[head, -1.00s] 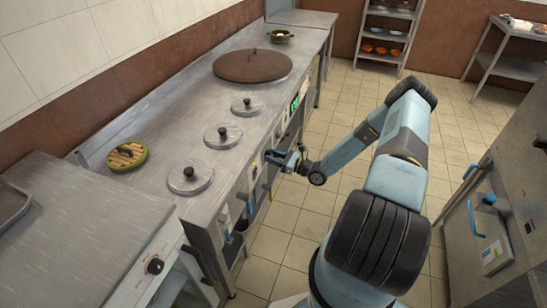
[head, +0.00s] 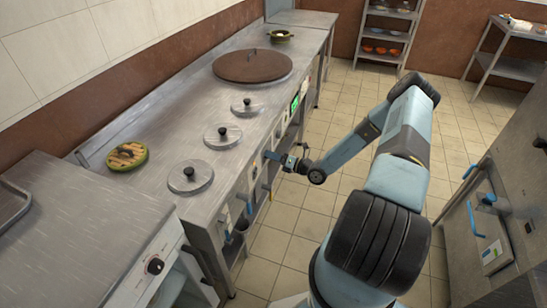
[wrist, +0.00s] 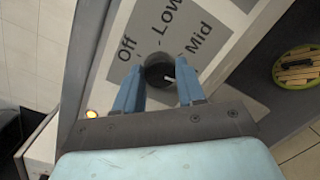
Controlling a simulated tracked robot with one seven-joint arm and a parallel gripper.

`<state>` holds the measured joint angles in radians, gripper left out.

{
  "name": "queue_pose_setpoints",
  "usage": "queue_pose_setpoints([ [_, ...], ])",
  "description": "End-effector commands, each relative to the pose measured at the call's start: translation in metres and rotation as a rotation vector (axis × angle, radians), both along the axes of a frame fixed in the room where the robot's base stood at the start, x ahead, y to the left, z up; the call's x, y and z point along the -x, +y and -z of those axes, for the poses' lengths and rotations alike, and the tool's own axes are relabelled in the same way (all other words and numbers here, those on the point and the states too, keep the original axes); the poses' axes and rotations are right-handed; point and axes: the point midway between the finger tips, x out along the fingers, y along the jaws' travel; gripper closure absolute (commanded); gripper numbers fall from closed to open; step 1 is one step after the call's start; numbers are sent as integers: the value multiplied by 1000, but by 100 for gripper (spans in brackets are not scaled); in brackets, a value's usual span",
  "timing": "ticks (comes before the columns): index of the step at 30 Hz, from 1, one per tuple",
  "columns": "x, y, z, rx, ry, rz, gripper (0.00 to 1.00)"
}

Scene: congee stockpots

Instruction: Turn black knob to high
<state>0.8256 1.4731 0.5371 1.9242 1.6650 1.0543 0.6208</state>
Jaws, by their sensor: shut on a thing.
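The black knob (wrist: 157,72) is on the front panel of the steel counter. In the wrist view it sits between my two blue fingers, on a grey dial plate (wrist: 122,65) with "Off", "Low" and "Mid" printed around it. The knob's white pointer mark is at its lower right, turned away from "Off" and past the "Mid" side; no "High" label shows. My gripper (wrist: 158,92) is shut on the knob. In the head view my gripper (head: 272,156) is at the counter front, and the knob is hidden there.
The steel counter (head: 185,125) carries several round lids and a green-rimmed dish (head: 126,156). Another knob (head: 156,266) is on the nearer unit. The tiled floor (head: 290,222) beside the counter is clear.

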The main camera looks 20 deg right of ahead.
Motion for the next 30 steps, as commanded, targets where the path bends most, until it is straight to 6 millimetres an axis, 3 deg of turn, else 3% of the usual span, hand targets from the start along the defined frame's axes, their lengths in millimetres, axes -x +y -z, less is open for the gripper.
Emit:
queue_pose_setpoints([
  [24,-1,-2,2,-66,102,3,91],
  [25,-1,-2,2,-66,102,3,59],
  [30,-1,-1,1,-68,100,3,43],
])
